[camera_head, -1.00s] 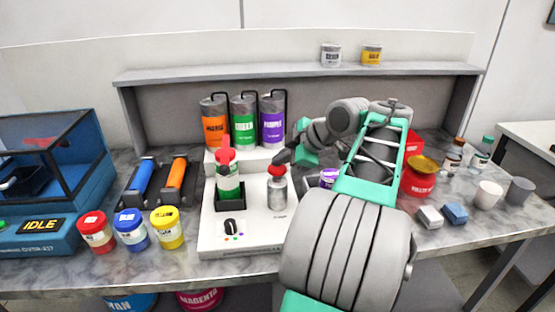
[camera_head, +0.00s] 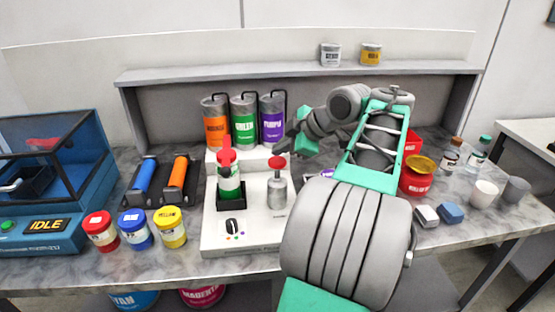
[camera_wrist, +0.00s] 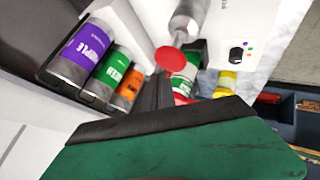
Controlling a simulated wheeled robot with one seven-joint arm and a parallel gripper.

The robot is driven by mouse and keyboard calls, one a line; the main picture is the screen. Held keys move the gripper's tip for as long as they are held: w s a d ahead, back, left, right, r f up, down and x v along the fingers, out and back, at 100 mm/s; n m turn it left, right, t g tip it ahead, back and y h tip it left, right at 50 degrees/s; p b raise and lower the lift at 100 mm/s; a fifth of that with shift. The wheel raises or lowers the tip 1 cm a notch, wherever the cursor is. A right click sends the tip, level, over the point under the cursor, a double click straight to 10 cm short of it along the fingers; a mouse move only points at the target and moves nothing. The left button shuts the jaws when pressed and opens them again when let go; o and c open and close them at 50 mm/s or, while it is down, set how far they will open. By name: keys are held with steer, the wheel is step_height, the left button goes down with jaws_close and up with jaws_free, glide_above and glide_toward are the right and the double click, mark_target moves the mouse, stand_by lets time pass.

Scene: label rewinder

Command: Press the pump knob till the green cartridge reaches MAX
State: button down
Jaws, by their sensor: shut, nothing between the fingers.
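The red pump knob (camera_head: 277,161) stands raised on a thin stem above the grey metal pump body (camera_head: 277,193), on the white station. My gripper (camera_head: 283,147) is shut and empty, its dark tips just above and beside the knob; whether they touch it I cannot tell. In the wrist view the round knob (camera_wrist: 170,60) lies by the fingertips (camera_wrist: 164,84). The green cartridge (camera_head: 230,184), with a white band and red top, stands upright in a black holder left of the pump. Its MAX mark is too small to read.
Orange, green and purple canisters (camera_head: 244,122) stand behind the pump. A black dial (camera_head: 232,226) sits on the station front. Red, blue and yellow jars (camera_head: 135,230) stand to the left. A red container (camera_head: 416,178) is right of my arm.

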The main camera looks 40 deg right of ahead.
mark_target(280, 162)
steer(key=shift+r+p, duration=2)
steer(key=shift+r, duration=0.5)
stand_by(1.3)
step_height(280, 162, up, 4)
steer(key=shift+f+p, duration=0.1)
steer(key=shift+p, duration=1)
step_height(280, 162, down, 9)
steer(key=b, duration=0.7)
steer(key=shift+b, duration=0.4)
stand_by(0.5)
steer(key=shift+f+b, duration=0.35)
steer(key=shift+b, duration=0.05)
steer(key=shift+f, duration=0.15)
stand_by(0.3)
